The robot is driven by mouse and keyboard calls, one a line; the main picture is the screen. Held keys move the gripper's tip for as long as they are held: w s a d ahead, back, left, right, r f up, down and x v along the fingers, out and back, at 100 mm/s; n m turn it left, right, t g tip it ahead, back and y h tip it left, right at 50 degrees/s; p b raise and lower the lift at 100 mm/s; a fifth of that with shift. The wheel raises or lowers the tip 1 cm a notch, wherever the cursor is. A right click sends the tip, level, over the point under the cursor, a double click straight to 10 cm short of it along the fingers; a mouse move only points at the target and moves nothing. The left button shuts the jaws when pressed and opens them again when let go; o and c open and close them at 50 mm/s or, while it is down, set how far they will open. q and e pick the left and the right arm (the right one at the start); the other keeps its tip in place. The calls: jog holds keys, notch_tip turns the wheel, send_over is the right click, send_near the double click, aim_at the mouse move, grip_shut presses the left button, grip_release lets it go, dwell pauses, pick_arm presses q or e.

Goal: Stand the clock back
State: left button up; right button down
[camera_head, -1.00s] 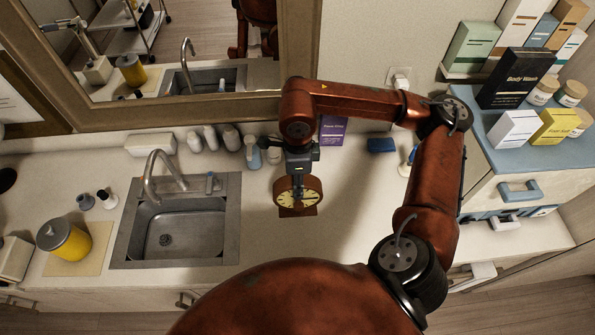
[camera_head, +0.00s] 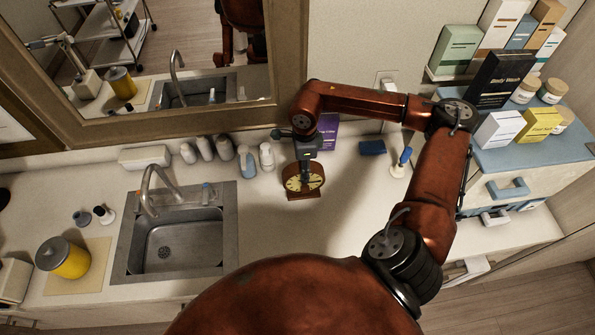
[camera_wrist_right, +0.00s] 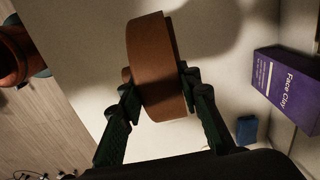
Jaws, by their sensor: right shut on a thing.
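The clock (camera_head: 303,181) is round and brown with a yellow dial and a flat brown base. It is upright, facing the camera, with its base at or just above the counter; I cannot tell if they touch. My right gripper (camera_head: 305,163) comes down from above and is shut on the clock. In the right wrist view the clock's brown rim (camera_wrist_right: 155,68) sits between the two fingers of the gripper (camera_wrist_right: 158,95), and its dial is hidden. My left gripper is not in view.
A purple Face Clay box (camera_head: 328,132) and several bottles (camera_head: 224,148) stand behind the clock. The sink (camera_head: 178,235) is left. The counter in front of the clock is clear.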

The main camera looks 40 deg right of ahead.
jog(key=shift+w+d+f, duration=0.3)
jog(key=shift+d+f, duration=0.1)
jog(key=shift+f, duration=0.1)
jog(key=shift+w+d+f, duration=0.25)
jog(key=shift+d+f, duration=0.15)
jog(key=shift+f, duration=0.05)
jog(key=f, duration=0.1)
jog(key=f+p, duration=0.1)
jog(key=f, duration=0.1)
jog(key=d+f+p, duration=0.1)
jog(key=shift+w+f, duration=0.15)
jog(key=shift+w, duration=0.1)
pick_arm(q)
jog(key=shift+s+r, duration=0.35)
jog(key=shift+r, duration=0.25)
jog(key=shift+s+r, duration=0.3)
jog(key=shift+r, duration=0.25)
pick_arm(e)
jog(key=shift+f, duration=0.15)
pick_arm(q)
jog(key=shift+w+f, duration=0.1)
pick_arm(e)
jog(key=shift+f, duration=0.1)
jog(key=c, duration=1.4)
grip_release()
jog(key=shift+s, duration=0.1)
jog(key=shift+f, duration=0.1)
